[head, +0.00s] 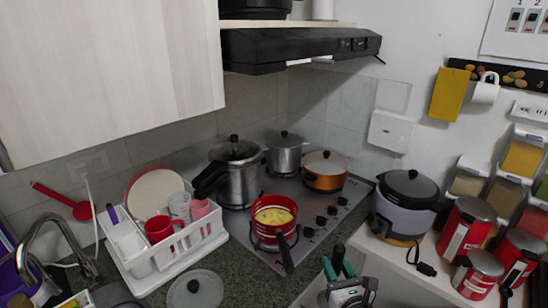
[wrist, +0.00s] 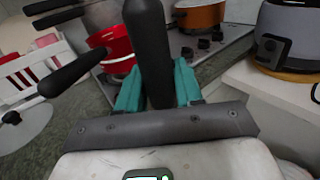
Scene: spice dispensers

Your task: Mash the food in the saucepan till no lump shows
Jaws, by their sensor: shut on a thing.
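The red saucepan (head: 256,229) stands on the front of the hob, its dark handle pointing toward me. Lumpy yellow food (head: 273,215) lies in it. The saucepan also shows at upper left in the wrist view (wrist: 114,42), where its food cannot be made out. My gripper (head: 338,280) is at the bottom of the head view, in front and to the right of the saucepan, apart from it. Its teal fingers are shut on a thick black handle (wrist: 149,45), which stands upright between them. The working end of this tool is hidden, so I cannot confirm it is a masher.
A pressure cooker (head: 238,180), a steel pot (head: 285,157) and an orange pan (head: 325,177) crowd the hob behind the saucepan. A white dish rack (head: 150,281) is left, a loose lid (head: 195,290) front left. A rice cooker (head: 402,212) and red tins (head: 465,232) stand right.

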